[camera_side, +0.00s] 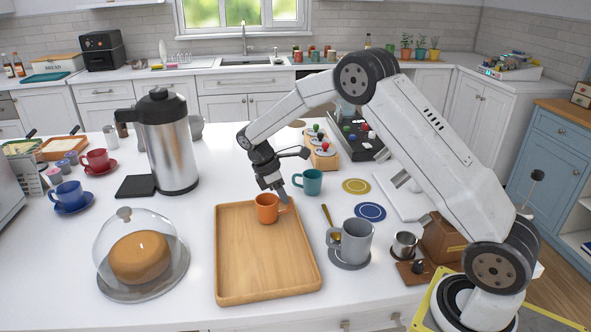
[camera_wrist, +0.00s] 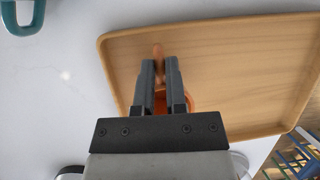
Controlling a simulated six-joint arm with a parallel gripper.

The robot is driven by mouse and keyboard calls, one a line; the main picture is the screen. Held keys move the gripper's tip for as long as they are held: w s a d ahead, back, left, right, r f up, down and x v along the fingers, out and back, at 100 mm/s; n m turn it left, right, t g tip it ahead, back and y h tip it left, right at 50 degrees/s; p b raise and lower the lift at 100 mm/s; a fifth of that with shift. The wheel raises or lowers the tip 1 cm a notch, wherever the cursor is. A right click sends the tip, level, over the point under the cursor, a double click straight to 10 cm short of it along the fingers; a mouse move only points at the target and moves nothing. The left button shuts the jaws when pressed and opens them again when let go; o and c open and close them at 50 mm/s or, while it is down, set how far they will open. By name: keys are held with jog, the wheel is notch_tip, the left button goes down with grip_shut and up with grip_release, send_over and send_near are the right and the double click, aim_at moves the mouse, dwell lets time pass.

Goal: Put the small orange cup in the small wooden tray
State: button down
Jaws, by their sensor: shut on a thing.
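The small orange cup (camera_side: 267,209) is upright over the far part of the wooden tray (camera_side: 233,283) in the side view. I cannot tell whether its base touches the tray floor. My gripper (camera_side: 281,196) reaches down from above and is shut on the cup at its handle side. In the wrist view, the fingers of my gripper (camera_wrist: 160,66) are close together, with the orange cup (camera_wrist: 187,99) mostly hidden behind them. The tray (camera_wrist: 240,62) lies below the cup and fills the right of that view; nothing else is in it.
A teal mug (camera_side: 308,182) stands just beyond the tray's far right corner. A grey mug (camera_side: 352,241) on a saucer stands right of the tray. A domed cake stand (camera_side: 142,262) is at left, and a steel carafe (camera_side: 170,145) stands behind left.

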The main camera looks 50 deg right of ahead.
jog(key=shift+f, duration=0.15)
jog(key=c, duration=0.7)
grip_release()
jog(key=v, duration=1.2)
jog(key=shift+s, duration=0.1)
jog(key=s+a+f+m+t+y, duration=0.1)
jog(key=s+a+f+m+t, duration=0.1)
jog(key=s, duration=0.5)
jog(key=s+a+f+m+t, duration=0.2)
jog(key=s+f+m, duration=0.1)
jog(key=s, duration=0.5)
jog(key=s+a+f+m+t+y, duration=0.1)
jog(key=s+a+f+m+t, duration=0.1)
jog(key=s+m, duration=0.3)
jog(key=shift+s+a+f+y, duration=0.1)
jog(key=shift+s+a, duration=0.1)
jog(key=shift+s, duration=0.4)
jog(key=shift+s+a+f+y, duration=0.1)
jog(key=shift+s+a, duration=0.1)
jog(key=shift+s, duration=0.35)
jog(key=shift+s+a+f+y, duration=0.1)
jog(key=shift+s+a, duration=0.1)
jog(key=shift+s, duration=0.4)
